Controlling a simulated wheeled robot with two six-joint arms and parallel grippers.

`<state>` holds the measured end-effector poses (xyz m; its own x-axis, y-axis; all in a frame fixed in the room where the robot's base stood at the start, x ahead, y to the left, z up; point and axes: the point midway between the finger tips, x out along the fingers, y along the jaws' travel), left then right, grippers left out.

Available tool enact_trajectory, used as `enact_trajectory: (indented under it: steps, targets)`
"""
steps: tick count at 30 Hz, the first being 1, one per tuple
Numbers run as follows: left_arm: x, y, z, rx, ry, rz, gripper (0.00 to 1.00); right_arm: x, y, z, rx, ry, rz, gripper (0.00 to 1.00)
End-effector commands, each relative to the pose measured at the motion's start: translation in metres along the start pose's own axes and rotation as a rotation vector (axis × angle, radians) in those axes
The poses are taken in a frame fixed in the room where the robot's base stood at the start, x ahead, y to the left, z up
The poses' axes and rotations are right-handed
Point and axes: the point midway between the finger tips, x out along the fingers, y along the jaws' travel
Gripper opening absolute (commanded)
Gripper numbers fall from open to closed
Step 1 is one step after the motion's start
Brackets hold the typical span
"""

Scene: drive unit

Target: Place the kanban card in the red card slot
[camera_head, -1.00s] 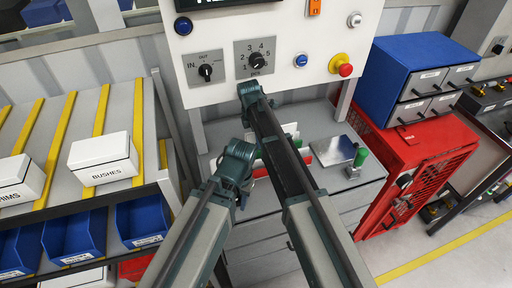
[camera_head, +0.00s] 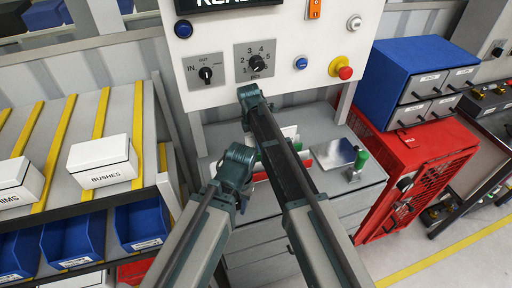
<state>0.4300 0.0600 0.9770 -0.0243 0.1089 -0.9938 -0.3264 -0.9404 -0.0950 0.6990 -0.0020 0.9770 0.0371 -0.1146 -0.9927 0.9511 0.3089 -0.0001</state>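Two arms of mine reach up from the bottom middle. The teal end of my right arm (camera_head: 250,97) is in front of the panel's lower edge, below the numbered dial; no fingers or held thing can be made out. On the bench, partly behind my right arm, are a red piece (camera_head: 305,158) and white and green pieces (camera_head: 289,132); I cannot tell which is the slot.
The white panel (camera_head: 220,40) has dials and a red button (camera_head: 342,68). The grey bench (camera_head: 352,190) bears a metal plate (camera_head: 334,153) and a green-handled tool (camera_head: 360,160). A red cabinet (camera_head: 400,155) stands right; a rack with white boxes (camera_head: 102,158) stands left.

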Motion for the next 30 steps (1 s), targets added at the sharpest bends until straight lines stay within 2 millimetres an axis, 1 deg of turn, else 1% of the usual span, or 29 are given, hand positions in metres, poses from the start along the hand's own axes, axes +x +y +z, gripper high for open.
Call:
enact_trajectory:
  steps: [1, 5, 22, 30]
  targets:
    - [0.0, 0.0, 0.0, 0.0, 0.0, 0.0, 0.39, 0.0, 0.0, 0.0, 0.0, 0.0, 0.0, 0.23]
    - [0.0, 0.0, 0.0, 0.0, 0.0, 0.0, 0.39, 0.0, 0.0, 0.0, 0.0, 0.0, 0.0, 0.0]
    - [-0.001, 0.0, 0.0, 0.0, 0.0, 0.0, 0.39, -0.001, 0.0, 0.0, 0.0, 0.0, 0.0, 0.0]
    - [-0.011, -0.001, 0.001, 0.0, 0.0, 0.0, 0.39, -0.011, 0.0, 0.001, 0.0, 0.0, 0.0, 0.0]
